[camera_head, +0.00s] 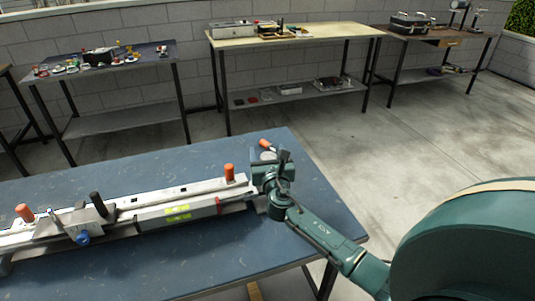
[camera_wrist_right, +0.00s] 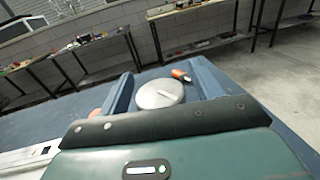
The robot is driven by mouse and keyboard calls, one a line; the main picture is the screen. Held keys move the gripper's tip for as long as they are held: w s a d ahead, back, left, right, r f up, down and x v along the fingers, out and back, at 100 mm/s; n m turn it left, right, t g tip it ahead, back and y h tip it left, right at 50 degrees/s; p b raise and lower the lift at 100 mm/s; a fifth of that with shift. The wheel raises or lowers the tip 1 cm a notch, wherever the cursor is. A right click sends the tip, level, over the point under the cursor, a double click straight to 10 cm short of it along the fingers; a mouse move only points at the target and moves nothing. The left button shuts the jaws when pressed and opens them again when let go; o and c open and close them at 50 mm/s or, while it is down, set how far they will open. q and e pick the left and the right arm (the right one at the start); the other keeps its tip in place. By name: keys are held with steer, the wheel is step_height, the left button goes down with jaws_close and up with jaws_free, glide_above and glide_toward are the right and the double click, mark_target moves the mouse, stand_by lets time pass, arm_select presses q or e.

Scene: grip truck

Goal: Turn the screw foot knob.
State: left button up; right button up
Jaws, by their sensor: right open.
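A long metal rail assembly (camera_head: 170,211) lies on the blue table, with orange upright knobs (camera_head: 229,172) and a black one (camera_head: 98,203). Near its right end, a round silver disc (camera_wrist_right: 159,93) with a slot shows between my right gripper's fingers. An orange knob (camera_head: 266,144) lies just beyond the disc and also shows in the right wrist view (camera_wrist_right: 181,75). I cannot tell which part is the screw foot knob. My right gripper (camera_head: 281,158) is open over the table's right part, its fingers on both sides of the disc; contact is unclear. My left gripper is out of view.
The blue table (camera_head: 215,262) has bare room in front of and behind the rail. Workbenches with tools stand along the block wall: left (camera_head: 105,128), middle (camera_head: 330,32) and right (camera_head: 470,40). Open concrete floor (camera_head: 420,130) lies between.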

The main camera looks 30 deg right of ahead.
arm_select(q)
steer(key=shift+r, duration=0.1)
arm_select(e)
steer(key=shift+c, duration=0.3)
steer(key=c, duration=0.9)
steer(key=shift+c, duration=0.2)
steer(key=shift+m+h, duration=0.3)
steer(key=shift+h, duration=0.1)
steer(key=m+g+h, duration=0.2)
steer(key=h, duration=0.1)
steer(key=shift+s+d+m+g+h, duration=0.1)
steer(key=shift+d+m+g+h, duration=0.05)
steer(key=shift+m+g+h, duration=0.15)
steer(key=shift+s+d+m+g+h+b, duration=0.15)
steer(key=shift+m+g+h+b, duration=0.15)
steer(key=shift+m+g+h, duration=0.85)
steer(key=shift+s+d+m+g+h+b, duration=0.15)
steer(key=shift+m+g+h+b, duration=0.2)
steer(key=shift+m+g+h, duration=0.8)
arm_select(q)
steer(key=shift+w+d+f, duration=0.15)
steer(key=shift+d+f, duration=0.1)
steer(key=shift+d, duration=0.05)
arm_select(e)
steer(key=shift+g, duration=0.5)
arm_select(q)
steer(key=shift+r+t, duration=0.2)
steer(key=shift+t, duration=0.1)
arm_select(e)
steer(key=shift+g, duration=0.3)
